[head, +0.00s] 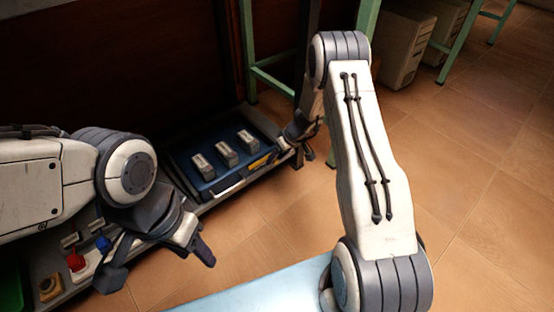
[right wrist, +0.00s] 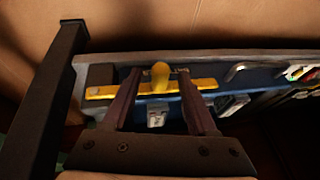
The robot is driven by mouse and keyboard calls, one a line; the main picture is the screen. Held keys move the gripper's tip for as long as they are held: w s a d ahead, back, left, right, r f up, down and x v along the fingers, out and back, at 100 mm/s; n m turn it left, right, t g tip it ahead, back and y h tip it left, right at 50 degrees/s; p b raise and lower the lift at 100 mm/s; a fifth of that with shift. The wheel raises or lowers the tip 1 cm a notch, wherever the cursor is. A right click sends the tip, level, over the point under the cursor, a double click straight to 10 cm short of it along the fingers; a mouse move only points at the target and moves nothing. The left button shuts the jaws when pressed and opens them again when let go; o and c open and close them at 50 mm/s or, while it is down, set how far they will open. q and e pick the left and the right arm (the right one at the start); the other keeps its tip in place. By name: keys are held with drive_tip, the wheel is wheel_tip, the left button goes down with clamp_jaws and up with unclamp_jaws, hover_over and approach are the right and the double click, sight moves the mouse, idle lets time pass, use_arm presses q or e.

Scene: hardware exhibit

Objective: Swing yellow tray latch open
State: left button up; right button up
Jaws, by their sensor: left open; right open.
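The yellow latch (head: 259,161) lies at the right front of the blue tray (head: 209,188) in the head view. In the right wrist view the yellow latch (right wrist: 150,88) is a flat bar with a rounded knob (right wrist: 160,75) standing up from it. My right gripper (right wrist: 160,76) is open, with one finger on each side of the knob. I cannot tell whether the fingers touch it. In the head view my right gripper (head: 301,141) is at the tray's right end. My left gripper (head: 155,262) is open and empty above the left part of the shelf.
Several grey blocks, such as one (head: 225,154), stand on the blue tray. A red knob (head: 76,262), a blue knob (head: 103,243) and a yellow button (head: 50,287) are at the lower left. A green table leg (head: 248,50) stands behind. The tiled floor (head: 470,180) at right is clear.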

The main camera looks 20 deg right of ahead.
drive_tip(key=shift+c, duration=0.3)
clamp_jaws()
idle(1.2)
